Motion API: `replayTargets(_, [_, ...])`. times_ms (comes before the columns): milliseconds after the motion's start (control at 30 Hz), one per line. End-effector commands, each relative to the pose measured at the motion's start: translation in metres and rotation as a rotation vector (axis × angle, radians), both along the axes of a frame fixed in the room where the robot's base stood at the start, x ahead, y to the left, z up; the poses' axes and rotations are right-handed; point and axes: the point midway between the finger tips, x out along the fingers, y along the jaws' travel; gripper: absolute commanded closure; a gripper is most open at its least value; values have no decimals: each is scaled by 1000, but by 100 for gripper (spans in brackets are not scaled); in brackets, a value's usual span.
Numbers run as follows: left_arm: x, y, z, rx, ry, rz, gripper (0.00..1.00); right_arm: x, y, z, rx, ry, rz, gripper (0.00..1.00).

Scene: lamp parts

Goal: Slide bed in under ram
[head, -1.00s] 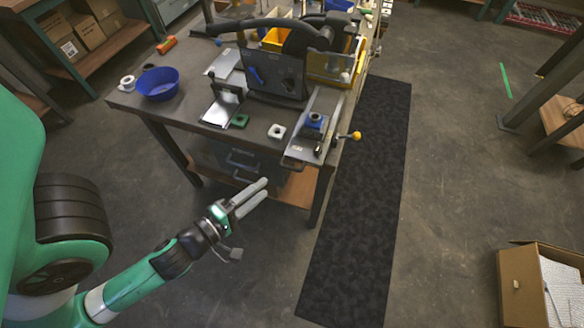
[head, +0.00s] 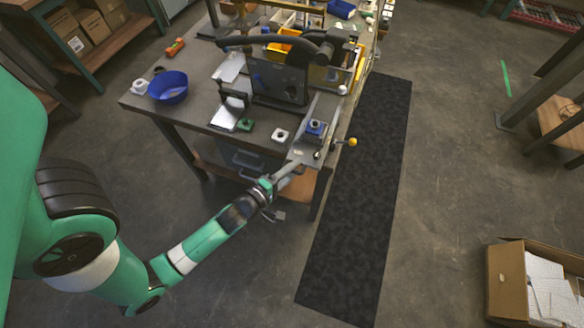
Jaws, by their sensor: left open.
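A flat grey metal slide, likely the bed (head: 299,153), lies at the front right corner of the workbench and runs back toward a black press-like machine (head: 277,83). A blue block (head: 315,127) on a grey base sits on this slide. I cannot pick out the ram clearly; it may be part of the black machine with its curved arm. My left gripper (head: 292,167) is open and empty, with its fingers pointing at the near end of the slide. I cannot tell whether they touch it. My right gripper is not in view.
A dark mat (head: 362,200) lies right of the bench. A cardboard box (head: 507,285) stands at lower right.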

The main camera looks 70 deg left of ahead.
Motion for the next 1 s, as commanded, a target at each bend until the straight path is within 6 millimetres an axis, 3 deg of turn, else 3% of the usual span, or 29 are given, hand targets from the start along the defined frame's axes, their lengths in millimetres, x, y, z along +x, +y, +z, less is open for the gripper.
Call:
replayTargets(133, [0, 0, 0, 0, 0, 0, 56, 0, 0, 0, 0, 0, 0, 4])
replayTargets(400, [0, 0, 0, 0, 0, 0, 100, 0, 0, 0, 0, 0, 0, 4])
replayTargets(1000, [-1, 0, 0, 0, 0, 0, 100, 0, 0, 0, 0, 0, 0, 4])
